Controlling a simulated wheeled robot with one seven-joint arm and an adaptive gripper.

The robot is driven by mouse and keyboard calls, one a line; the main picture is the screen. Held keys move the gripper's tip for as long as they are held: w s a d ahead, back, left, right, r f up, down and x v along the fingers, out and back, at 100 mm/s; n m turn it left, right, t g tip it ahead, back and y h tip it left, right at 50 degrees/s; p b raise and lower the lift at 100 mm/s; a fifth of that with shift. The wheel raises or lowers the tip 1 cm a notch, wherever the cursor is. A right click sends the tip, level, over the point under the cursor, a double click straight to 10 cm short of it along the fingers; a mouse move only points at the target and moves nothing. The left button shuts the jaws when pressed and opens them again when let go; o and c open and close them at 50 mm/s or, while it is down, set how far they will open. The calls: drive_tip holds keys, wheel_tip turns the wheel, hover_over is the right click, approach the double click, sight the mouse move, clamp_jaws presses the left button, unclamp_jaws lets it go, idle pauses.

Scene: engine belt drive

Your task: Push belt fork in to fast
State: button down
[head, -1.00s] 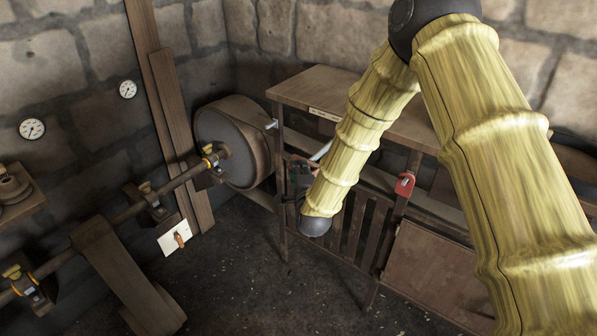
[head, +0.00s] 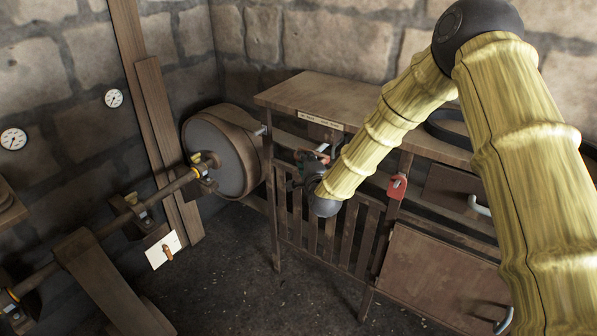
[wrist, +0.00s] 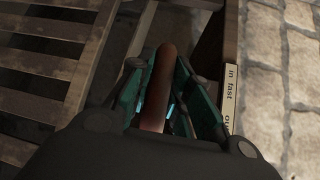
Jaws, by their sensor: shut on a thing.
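The belt fork's brown rounded handle (wrist: 159,85) stands between the fingers of my gripper (wrist: 168,98) in the wrist view. The teal fingers are closed around it on both sides. In the head view my gripper (head: 307,164) is at the front of the wooden bench, just under its top edge, partly hidden by my wrist. A pale label reading "in fast" and the start of "out" (wrist: 230,98) runs beside the handle in the wrist view. The label strip (head: 320,117) also shows on the bench edge in the head view. The fork's far end cannot be made out.
A large drum pulley (head: 222,152) on a shaft stands left of the bench (head: 330,92). Slats (head: 330,225) lie below my gripper. The floor (head: 225,280) in front is clear.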

drive_tip(key=shift+w+d+r, duration=0.15)
drive_tip(key=c, duration=1.3)
unclamp_jaws()
drive_tip(key=shift+w+d, duration=0.1)
drive_tip(key=shift+w, duration=0.05)
drive_tip(key=v, duration=1.2)
